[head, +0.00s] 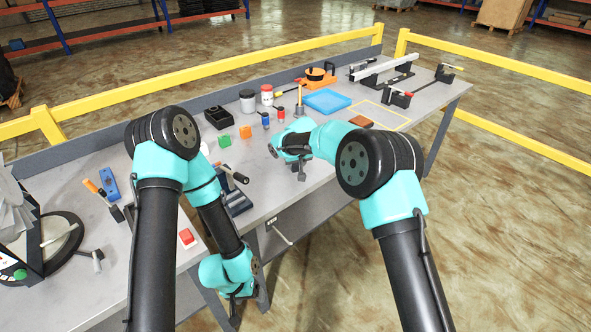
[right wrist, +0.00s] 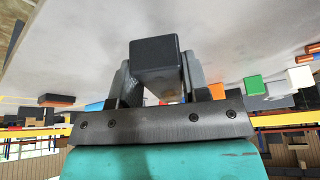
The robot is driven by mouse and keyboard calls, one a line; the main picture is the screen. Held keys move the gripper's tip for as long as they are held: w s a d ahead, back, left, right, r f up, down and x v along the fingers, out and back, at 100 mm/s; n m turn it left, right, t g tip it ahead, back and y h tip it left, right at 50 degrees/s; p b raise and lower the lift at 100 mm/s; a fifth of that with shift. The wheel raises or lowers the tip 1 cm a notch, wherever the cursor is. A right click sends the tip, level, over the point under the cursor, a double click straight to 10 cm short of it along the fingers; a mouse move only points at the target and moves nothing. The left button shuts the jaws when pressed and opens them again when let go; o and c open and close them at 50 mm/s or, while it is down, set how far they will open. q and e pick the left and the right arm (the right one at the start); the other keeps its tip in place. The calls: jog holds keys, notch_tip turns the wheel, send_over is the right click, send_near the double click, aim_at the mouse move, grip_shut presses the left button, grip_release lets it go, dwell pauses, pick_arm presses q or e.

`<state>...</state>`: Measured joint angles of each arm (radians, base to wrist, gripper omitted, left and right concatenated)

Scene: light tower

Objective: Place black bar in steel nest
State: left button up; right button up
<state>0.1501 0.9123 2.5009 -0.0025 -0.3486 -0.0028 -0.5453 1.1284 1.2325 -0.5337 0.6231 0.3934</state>
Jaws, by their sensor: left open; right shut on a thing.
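My right gripper (head: 300,168) is over the middle of the bench, near its front edge. In the right wrist view it is shut on the black bar (right wrist: 155,54), whose square end points at the camera between the two fingers. In the head view the bar is too small to tell apart from the dark fingers. A dark blue-grey metal fixture (head: 238,204) with a black-handled lever stands to the left of that gripper, partly behind my left arm. It may be the steel nest, but its seat is hidden. My left gripper (head: 236,304) hangs open below the bench's front edge.
Green (head: 224,141) and orange (head: 245,131) blocks, a black tray (head: 218,117) and jars stand behind the fixture. A blue tray (head: 327,101) and a rail fixture (head: 383,70) are to the right. A yellow-outlined area (head: 385,116) is mostly bare.

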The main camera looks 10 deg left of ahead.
jog(key=shift+w+f, duration=0.2)
jog(key=shift+f, duration=1.55)
jog(key=shift+f, duration=0.15)
jog(key=o, duration=1.1)
jog(key=v, duration=1.2)
